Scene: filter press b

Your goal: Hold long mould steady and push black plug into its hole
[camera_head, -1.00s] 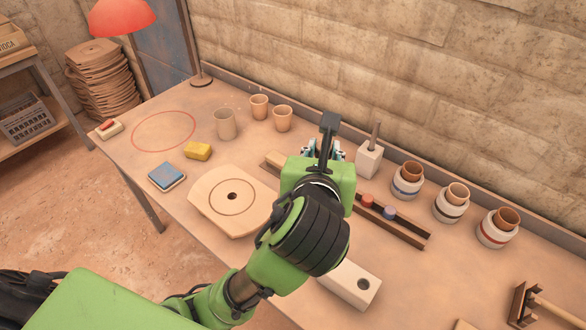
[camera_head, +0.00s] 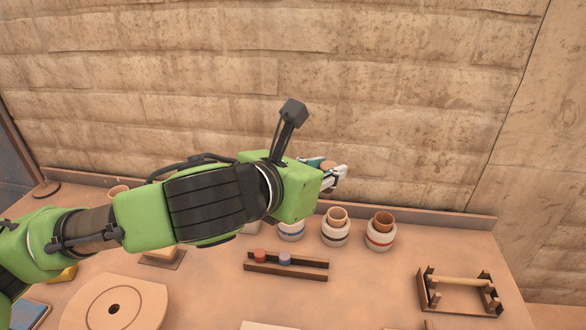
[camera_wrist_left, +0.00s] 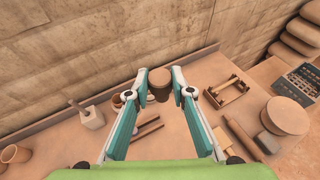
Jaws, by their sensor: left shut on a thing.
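My left gripper (camera_head: 343,174) is raised above the back of the table, in front of the wall. In the left wrist view its fingertips (camera_wrist_left: 160,88) are shut on a short dark cylinder, which I take for the black plug (camera_wrist_left: 159,79); its top looks brownish in this light. The plug is hidden or too small to make out in the head view. Only a pale edge, likely the long mould (camera_head: 268,325), shows at the bottom of the head view; its hole is out of frame. My right gripper is not in view.
A dark rail (camera_head: 285,270) holds a red plug (camera_head: 259,255) and a blue plug (camera_head: 285,258). Banded jars with brown cups (camera_head: 335,230) stand along the back. A pale round-holed slab (camera_head: 110,308) lies left, a wooden frame (camera_head: 460,285) right. Bare table lies between rail and frame.

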